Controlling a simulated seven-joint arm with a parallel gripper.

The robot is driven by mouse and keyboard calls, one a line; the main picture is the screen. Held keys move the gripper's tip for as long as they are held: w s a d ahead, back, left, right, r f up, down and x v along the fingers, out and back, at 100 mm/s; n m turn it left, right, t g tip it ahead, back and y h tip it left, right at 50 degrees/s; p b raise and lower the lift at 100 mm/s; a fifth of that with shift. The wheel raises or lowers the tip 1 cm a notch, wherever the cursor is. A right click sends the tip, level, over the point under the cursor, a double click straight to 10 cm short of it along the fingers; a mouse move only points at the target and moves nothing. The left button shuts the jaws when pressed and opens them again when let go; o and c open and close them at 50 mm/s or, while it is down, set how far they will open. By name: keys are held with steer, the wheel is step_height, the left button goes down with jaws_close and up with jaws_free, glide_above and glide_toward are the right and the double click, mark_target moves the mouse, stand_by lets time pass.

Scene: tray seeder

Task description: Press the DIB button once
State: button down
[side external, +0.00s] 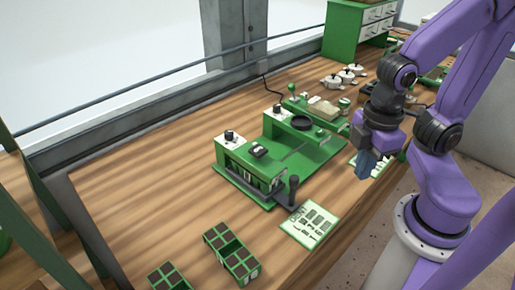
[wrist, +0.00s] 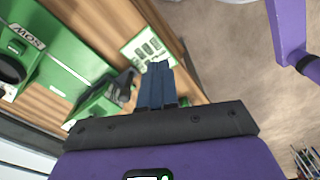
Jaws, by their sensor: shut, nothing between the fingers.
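The green tray seeder (side external: 318,160) stands in the middle of the bench. A white panel with a black knob or button (side external: 229,136) is on its left end, and a black piece (side external: 259,151) sits on its top. No DIB lettering is readable, so I cannot tell which control is the DIB button. My gripper (side external: 364,174) is to the right of the seeder, raised near the bench's front edge, fingers pointing down and touching nothing. In the wrist view its blue fingers (wrist: 158,70) are together and empty.
A black lever (side external: 293,187) rises at the seeder's front corner. A white card (side external: 307,224) lies before it. Cell trays (side external: 232,262) lie front left. A smaller green device (side external: 300,102) and a drawer cabinet (side external: 342,36) stand behind. The bench's left part is clear. A label reading SOW (wrist: 27,37) shows.

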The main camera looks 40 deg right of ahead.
step_height(320, 180, up, 6)
steer(key=n+t+y, duration=0.2)
steer(key=n+t, duration=0.7)
steer(key=n, duration=2.6)
glide_above(261, 151)
steer(key=shift+f, duration=0.2)
steer(key=shift+f+h, duration=0.15)
steer(key=shift+h, duration=0.15)
steer(key=shift+f, duration=4.25)
steer(key=shift+f, duration=0.2)
steer(key=shift+f, duration=0.25)
